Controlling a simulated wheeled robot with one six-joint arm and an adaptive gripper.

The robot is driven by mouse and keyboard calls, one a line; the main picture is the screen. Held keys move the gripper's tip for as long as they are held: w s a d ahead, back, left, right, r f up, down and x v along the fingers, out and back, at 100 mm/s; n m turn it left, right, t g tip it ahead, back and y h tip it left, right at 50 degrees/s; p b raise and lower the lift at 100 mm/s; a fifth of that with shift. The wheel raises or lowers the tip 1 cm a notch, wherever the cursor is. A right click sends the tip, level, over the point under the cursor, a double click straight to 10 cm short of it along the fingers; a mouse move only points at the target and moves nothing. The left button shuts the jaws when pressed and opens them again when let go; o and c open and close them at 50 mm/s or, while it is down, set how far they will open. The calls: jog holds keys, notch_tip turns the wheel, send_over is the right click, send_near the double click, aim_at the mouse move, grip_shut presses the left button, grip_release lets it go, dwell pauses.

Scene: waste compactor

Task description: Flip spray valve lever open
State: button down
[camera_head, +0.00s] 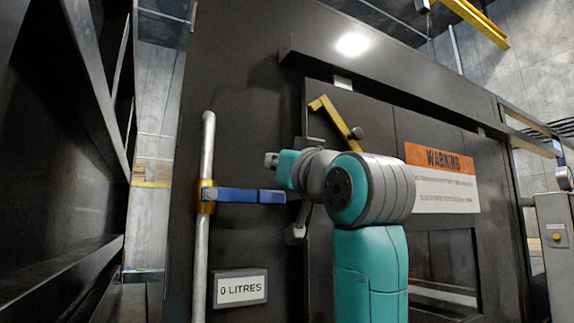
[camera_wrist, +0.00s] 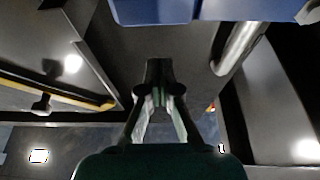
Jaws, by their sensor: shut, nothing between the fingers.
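The blue spray valve lever (camera_head: 245,196) sticks out level to the right from a brass valve body (camera_head: 207,197) on a vertical grey pipe (camera_head: 200,265). It lies across the pipe's line. Its right end meets the outline of my arm in the head view. In the wrist view the blue lever (camera_wrist: 155,10) fills the top edge, with the pipe (camera_wrist: 238,48) to its right. My gripper (camera_wrist: 158,68) is shut and empty, its tips just below the lever in that picture; I cannot tell whether they touch. In the head view my arm hides most of the gripper.
A dark panel behind carries a "0 LITRES" display (camera_head: 240,289) below the lever. A yellow latch bar (camera_head: 333,115) and an orange-white warning sign (camera_head: 441,178) are on the compactor door at right. Open space lies left of the pipe.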

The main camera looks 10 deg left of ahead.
aim_at(246, 196)
notch_tip(246, 196, down, 4)
jog(key=shift+s+d, duration=0.1)
dwell(0.6)
